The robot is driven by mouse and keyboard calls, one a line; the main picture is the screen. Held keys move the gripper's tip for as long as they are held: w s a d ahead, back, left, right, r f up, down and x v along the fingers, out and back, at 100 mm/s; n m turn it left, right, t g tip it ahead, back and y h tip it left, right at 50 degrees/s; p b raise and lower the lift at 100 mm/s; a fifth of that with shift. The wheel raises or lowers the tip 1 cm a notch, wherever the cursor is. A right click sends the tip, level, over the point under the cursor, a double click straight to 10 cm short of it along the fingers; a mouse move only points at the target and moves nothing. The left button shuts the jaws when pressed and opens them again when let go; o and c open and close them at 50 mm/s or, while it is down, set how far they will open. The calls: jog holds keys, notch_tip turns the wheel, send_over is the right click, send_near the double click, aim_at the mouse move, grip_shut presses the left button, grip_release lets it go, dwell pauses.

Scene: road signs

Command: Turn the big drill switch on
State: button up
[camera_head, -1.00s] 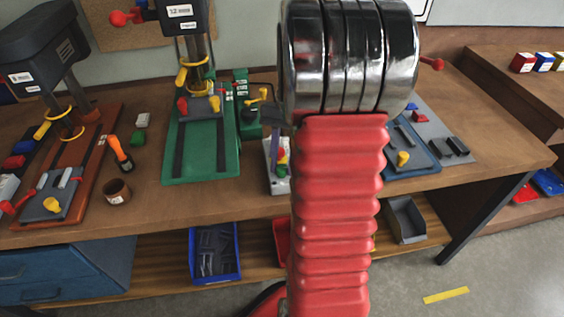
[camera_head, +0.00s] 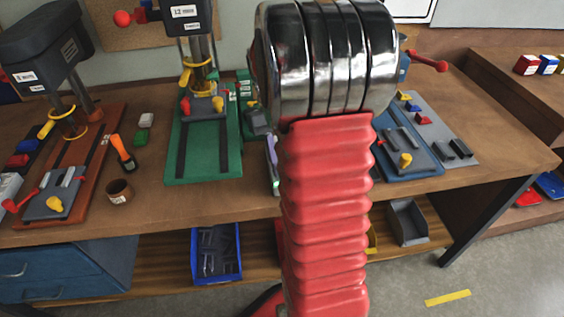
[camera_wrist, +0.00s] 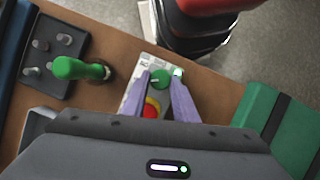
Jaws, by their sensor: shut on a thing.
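A light grey switch box (camera_wrist: 133,90) lies on the workbench near its edge in the wrist view. It carries a round green knob (camera_wrist: 161,77) with a pale pointer mark towards the left, and a red push button on a yellow collar (camera_wrist: 151,108). My gripper (camera_wrist: 160,75) has its two purple fingers on either side of the green knob, shut on it. In the head view my red arm hides the gripper and almost all of the box; only a thin sliver shows beside the arm.
A drill press on a green base (camera_head: 203,150) stands left of my arm, with another on a brown base (camera_head: 75,150) farther left. A blue base (camera_head: 415,165) lies right. An orange-handled tool (camera_head: 122,150) lies on the bench.

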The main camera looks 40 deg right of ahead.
jog(key=shift+a, duration=0.15)
jog(key=o, duration=1)
jog(key=v, duration=1.3)
jog(key=shift+w+r, duration=0.25)
jog(key=shift+r, duration=0.05)
